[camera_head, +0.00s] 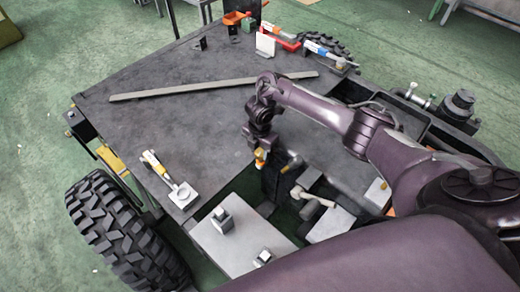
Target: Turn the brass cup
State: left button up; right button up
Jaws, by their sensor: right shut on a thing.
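My right arm comes in from the right and bends down over the dark chassis. My right gripper (259,149) points down at the edge of the opening in the chassis. It is shut on a small brass-coloured piece, the brass cup (260,157), which shows just below the fingers. The gripper hides most of the cup, so its turn and its seating cannot be told. A second small brass-tipped part (293,163) lies just to the right, apart from the gripper. My left gripper is not in view.
The dark chassis top (190,110) carries a long grey bar (210,88) and a toggle clamp (170,180). A grey plate (240,235) with small metal blocks lies in front. A light pipe fitting (318,203) stands at the right. Large tyres (118,235) flank the frame.

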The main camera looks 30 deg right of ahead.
jog(key=shift+r+m, duration=0.1)
jog(key=shift+m, duration=0.2)
jog(key=shift+m+p, duration=0.6)
jog(key=shift+p, duration=0.05)
jog(key=m+p, duration=0.2)
jog(key=m, duration=0.1)
jog(key=shift+w, duration=0.1)
jog(key=shift+m+p, duration=0.65)
jog(key=shift+m, duration=0.75)
jog(key=o, duration=1)
